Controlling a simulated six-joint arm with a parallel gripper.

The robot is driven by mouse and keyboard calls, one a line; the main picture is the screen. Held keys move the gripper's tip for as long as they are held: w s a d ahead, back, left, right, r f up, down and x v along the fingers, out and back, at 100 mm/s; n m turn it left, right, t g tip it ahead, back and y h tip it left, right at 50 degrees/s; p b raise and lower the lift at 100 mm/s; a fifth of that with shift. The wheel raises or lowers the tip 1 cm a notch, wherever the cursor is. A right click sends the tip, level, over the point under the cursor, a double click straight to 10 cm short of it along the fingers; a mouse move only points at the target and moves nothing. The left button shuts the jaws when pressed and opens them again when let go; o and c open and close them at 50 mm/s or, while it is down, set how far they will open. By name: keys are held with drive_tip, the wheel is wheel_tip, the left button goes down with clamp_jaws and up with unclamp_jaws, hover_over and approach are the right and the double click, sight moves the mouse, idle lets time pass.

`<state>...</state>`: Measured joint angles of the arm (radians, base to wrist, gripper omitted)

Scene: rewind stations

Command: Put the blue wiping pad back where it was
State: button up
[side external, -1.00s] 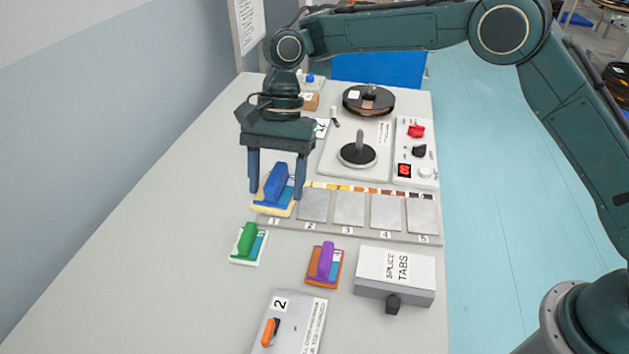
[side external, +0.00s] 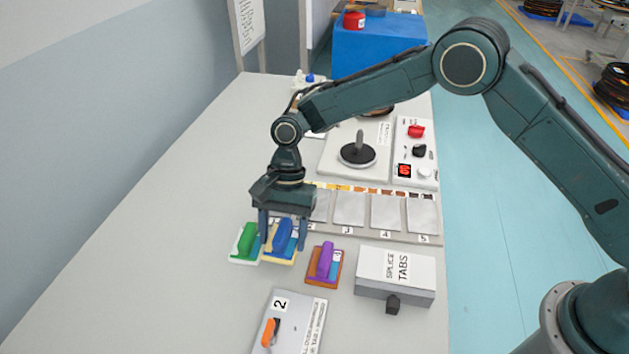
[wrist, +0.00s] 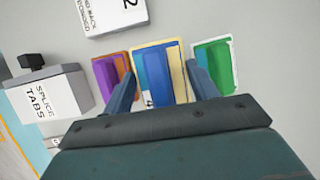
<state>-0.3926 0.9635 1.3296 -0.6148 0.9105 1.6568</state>
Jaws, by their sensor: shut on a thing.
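The blue wiping pad (side external: 282,236), with a blue grip on a pale yellow base, is between the fingers of my gripper (side external: 283,232). My gripper is shut on it. In the wrist view the pad (wrist: 155,75) lies between the two fingers (wrist: 162,88). It is in the gap between the green pad (side external: 247,242) on its left and the purple pad (side external: 324,264) on its right, close beside the green one. It is at or just above the table; I cannot tell if it touches.
The row of numbered grey plates (side external: 386,211) runs behind the pad, its left end hidden by my gripper. The splice tabs box (side external: 396,270) stands at right, a panel marked 2 (side external: 290,318) in front. The table's left side is clear.

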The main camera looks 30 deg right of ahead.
sight(285, 219)
drive_tip(key=shift+f, duration=2.15)
drive_tip(key=shift+f, duration=0.15)
drive_tip(key=o, duration=0.7)
drive_tip(key=shift+c, duration=0.2)
drive_tip(key=v, duration=1.1)
drive_tip(key=shift+w+d+r, duration=0.1)
drive_tip(key=shift+w+r, duration=0.05)
drive_tip(key=shift+r, duration=0.5)
